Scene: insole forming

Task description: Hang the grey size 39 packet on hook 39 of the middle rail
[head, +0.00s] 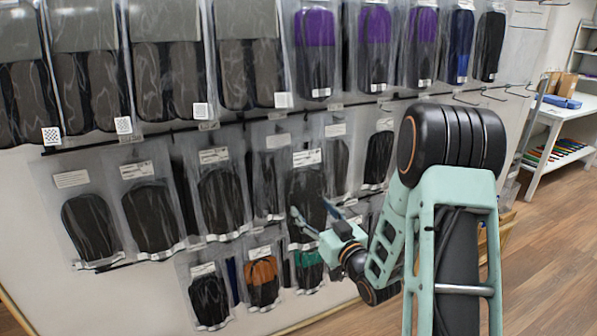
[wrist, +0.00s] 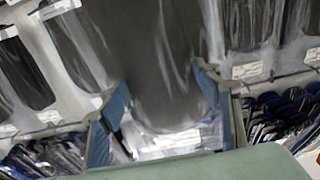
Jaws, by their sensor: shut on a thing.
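My gripper (head: 328,219) is at the middle rail, in front of the wall display in the head view. It is shut on a clear packet with a dark grey insole (head: 306,196). In the wrist view the packet (wrist: 160,75) hangs between the two blue fingers of my gripper (wrist: 165,118), its shiny bottom edge low between them. A white label shows at the packet's top in the head view, too small to read. The middle rail (head: 165,134) runs behind the hanging packets. Hook 39 cannot be made out, and I cannot tell whether the packet is on a hook.
Similar packets (head: 152,215) hang close on both sides of the held one. Larger grey and purple packets (head: 315,52) hang above, and smaller ones (head: 262,283) below. Empty hooks (head: 466,98) stick out at the right. A white table (head: 556,117) stands at the far right on open wooden floor.

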